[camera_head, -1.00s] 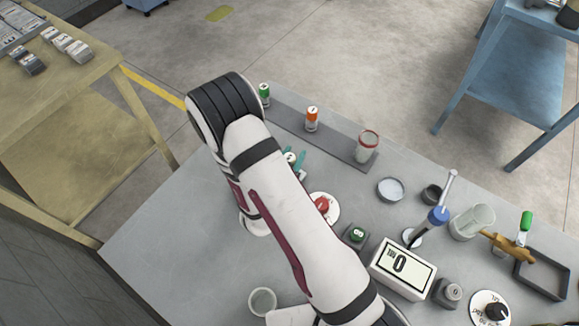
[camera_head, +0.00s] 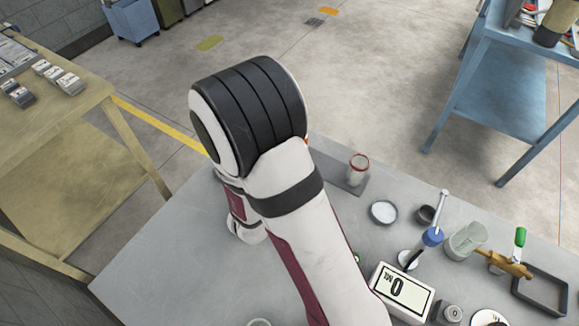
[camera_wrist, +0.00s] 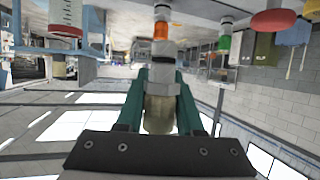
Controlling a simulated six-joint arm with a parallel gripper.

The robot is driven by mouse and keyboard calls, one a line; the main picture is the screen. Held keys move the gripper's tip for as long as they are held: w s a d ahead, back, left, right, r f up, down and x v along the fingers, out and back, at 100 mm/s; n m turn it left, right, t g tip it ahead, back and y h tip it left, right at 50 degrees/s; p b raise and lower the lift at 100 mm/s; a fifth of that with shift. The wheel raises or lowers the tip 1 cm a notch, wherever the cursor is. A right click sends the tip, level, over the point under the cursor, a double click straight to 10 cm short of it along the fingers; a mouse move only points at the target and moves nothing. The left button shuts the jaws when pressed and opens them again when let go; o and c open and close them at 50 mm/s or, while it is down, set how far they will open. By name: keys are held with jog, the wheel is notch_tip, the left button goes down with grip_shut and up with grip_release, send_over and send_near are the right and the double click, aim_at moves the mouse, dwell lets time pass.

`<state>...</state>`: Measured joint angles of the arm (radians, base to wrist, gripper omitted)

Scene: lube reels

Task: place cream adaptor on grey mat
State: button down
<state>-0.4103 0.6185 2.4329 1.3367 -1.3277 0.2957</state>
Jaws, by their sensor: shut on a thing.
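In the wrist view my gripper (camera_wrist: 160,84) has its teal fingers shut on a dull cream, cylindrical piece (camera_wrist: 158,112), which looks like the cream adaptor. Its far end overlaps an orange-banded bottle (camera_wrist: 162,31), so I cannot tell exactly where it ends. The grey mat (camera_head: 350,188) is the dark strip along the table's far edge in the head view. My arm covers most of it there and hides the gripper and the held piece. I cannot tell whether the piece touches anything.
A red-rimmed jar (camera_head: 357,169) stands on the mat's right end; a green-banded bottle (camera_wrist: 223,42) shows in the wrist view. A white-filled dish (camera_head: 383,212), a blue-collared tool (camera_head: 432,238), a clear beaker (camera_head: 466,241) and a scale display (camera_head: 402,291) stand to the right.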

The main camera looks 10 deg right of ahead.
jog(key=w+d, duration=0.2)
jog(key=d, duration=1.8)
send_over(319, 155)
notch_tip(319, 155, down, 7)
jog(key=shift+d+r, duration=0.15)
notch_tip(319, 155, down, 4)
jog(key=shift+f, duration=0.1)
jog(key=shift+f, duration=0.1)
jog(key=c, duration=0.8)
grip_release()
jog(key=shift+c, duration=0.2)
